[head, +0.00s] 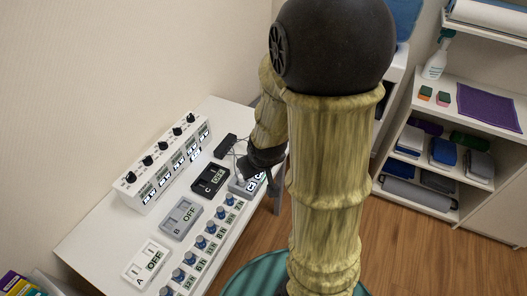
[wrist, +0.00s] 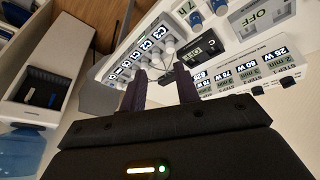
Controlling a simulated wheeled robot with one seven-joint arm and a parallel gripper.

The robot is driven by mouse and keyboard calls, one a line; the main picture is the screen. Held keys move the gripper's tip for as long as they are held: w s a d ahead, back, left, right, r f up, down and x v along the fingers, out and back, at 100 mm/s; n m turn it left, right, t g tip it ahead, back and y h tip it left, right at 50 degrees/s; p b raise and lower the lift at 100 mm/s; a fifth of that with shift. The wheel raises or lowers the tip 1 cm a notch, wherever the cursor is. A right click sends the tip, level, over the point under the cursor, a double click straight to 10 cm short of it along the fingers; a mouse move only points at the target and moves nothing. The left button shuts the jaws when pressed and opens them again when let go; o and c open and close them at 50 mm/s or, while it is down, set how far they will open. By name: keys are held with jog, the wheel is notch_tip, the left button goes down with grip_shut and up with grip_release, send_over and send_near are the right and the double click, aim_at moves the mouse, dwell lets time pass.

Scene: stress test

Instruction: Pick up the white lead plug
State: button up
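My gripper (wrist: 160,78) shows in the wrist view with two dark fingers apart and a visible gap between them. The fingertips point at a pale box (wrist: 147,42) with a row of labels starting with C. Small whitish plug-like pieces (wrist: 168,48) line its edge just beyond the fingertips; which one is the white lead plug I cannot tell. Thin dark leads run near the right finger. I cannot tell whether the fingers touch anything. In the head view the grey box (head: 247,183) sits at the table's right edge, partly hidden by my arm.
The white table (head: 100,235) holds a long white panel with black knobs (head: 165,165), switch boxes marked OFF, including a black one (head: 211,180) and a grey one (head: 181,217), and several blue-capped pieces (head: 212,227). A shelf unit (head: 430,165) stands at right.

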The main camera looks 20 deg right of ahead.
jog(key=w+d+f+t+y+b, duration=0.1)
jog(key=w+d+f+t+b, duration=0.1)
jog(key=d+f+t, duration=0.4)
jog(key=w+d+f+t+b, duration=0.3)
jog(key=d+f+t+b, duration=0.2)
jog(key=d+f, duration=0.2)
jog(key=shift+d+f+t+y, duration=0.35)
jog(key=shift+f+t+y, duration=0.05)
jog(key=shift+f, duration=0.5)
jog(key=w+p, duration=0.1)
jog(key=w, duration=0.3)
jog(key=w+f, duration=0.1)
jog(key=w, duration=0.3)
jog(key=w+a+f+p, duration=0.1)
jog(key=w, duration=0.3)
jog(key=shift+p, duration=0.35)
